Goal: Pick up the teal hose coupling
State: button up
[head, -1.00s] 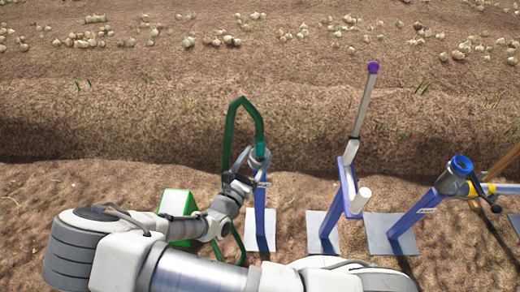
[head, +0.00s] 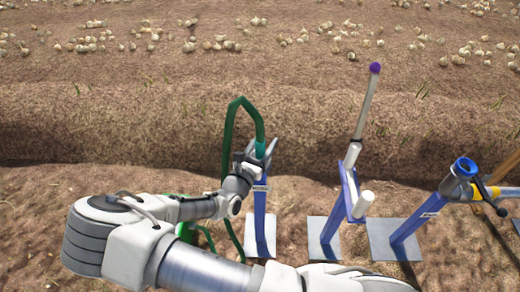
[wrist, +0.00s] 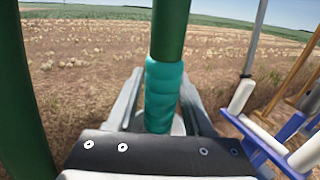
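The teal hose coupling (wrist: 163,95) is a ribbed sleeve at the end of the green hose (head: 233,110). In the head view the coupling (head: 260,149) shows just above my gripper, near the top of a blue post (head: 260,222). In the wrist view it stands upright between the two grey fingers of my gripper (wrist: 162,100). The fingers are spread, with a gap visible on both sides of the coupling. Its lower end is hidden behind the dark gripper body.
A blue stand with a white rod and purple knob (head: 375,68) is to the right. Further right is a blue stand with a ring (head: 465,167) and dark lever. Onions lie on the soil beyond.

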grip_shut()
